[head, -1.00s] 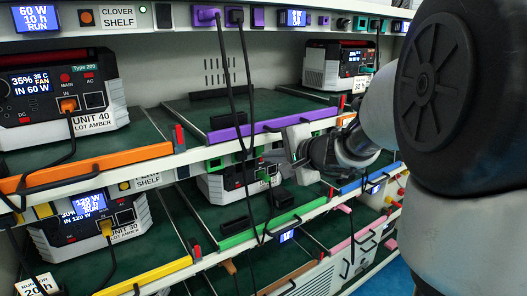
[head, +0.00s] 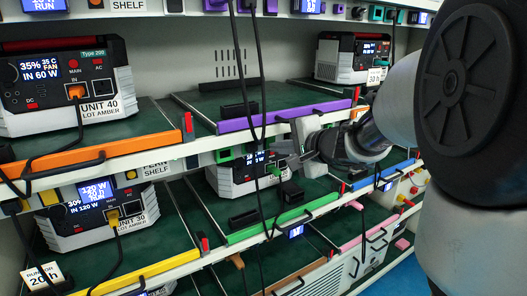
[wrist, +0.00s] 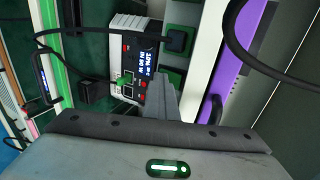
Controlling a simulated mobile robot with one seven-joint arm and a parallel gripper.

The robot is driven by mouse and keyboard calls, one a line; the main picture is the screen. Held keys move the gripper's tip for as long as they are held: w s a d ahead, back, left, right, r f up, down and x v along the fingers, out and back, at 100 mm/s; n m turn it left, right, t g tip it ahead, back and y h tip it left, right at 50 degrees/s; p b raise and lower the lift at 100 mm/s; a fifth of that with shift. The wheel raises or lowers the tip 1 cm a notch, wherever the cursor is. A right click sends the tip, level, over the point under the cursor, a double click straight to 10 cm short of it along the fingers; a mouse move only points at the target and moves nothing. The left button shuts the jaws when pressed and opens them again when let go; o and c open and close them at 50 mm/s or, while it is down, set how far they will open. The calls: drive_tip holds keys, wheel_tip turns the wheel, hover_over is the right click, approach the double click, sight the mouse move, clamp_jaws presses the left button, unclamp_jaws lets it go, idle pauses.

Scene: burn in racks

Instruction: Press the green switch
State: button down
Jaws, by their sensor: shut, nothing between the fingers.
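Green square fittings (head: 225,156) sit on the white shelf edge below the purple bar (head: 275,117) in the head view. In the wrist view one green fitting (wrist: 173,79) is bare and another holds a black plug (wrist: 176,41). I cannot tell which of them is the green switch. My gripper (head: 289,164) is in front of this shelf edge, to the right of those fittings in the head view. In the wrist view its fingers (wrist: 162,92) are shut, empty, and overlap the strip near the bare fitting. They hide part of the strip.
A power unit (head: 235,176) stands on the shelf behind a green bar (head: 268,218); it also shows in the wrist view (wrist: 130,62). Black cables (head: 246,70) hang in front of the shelves near my gripper. Unit 40 (head: 60,90) stands upper left.

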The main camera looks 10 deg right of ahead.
drive_tip(key=shift+r, duration=0.1)
drive_tip(key=shift+r+p, duration=0.4)
drive_tip(key=shift+r, duration=0.45)
drive_tip(key=shift+d+f, duration=0.1)
